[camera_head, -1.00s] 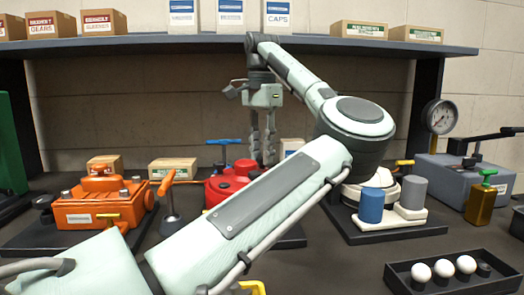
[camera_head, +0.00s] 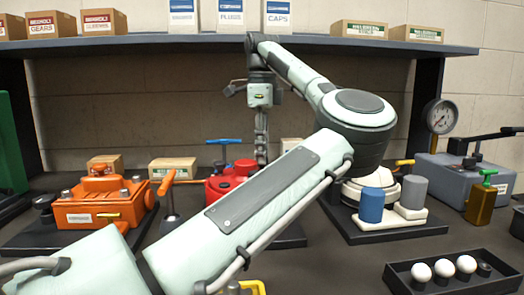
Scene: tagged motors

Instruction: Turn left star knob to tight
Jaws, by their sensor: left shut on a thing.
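My left gripper (camera_head: 261,158) points straight down at the right rear of the red motor (camera_head: 220,187), seen nearly edge-on. It is shut on what appears to be the star knob, which the fingers and my own forearm hide. A blue T-handle (camera_head: 225,142) stands just left of the gripper, apart from it. My forearm crosses the middle of the view and covers the red motor's right and front parts. My right gripper is not in view.
An orange motor (camera_head: 100,205) stands at left, beside an orange-handled lever (camera_head: 166,183). At right are a white unit with blue and grey cylinders (camera_head: 371,205), a grey-blue machine with a gauge (camera_head: 440,117), and a black tray (camera_head: 440,284) with white balls. A shelf (camera_head: 200,43) spans the back.

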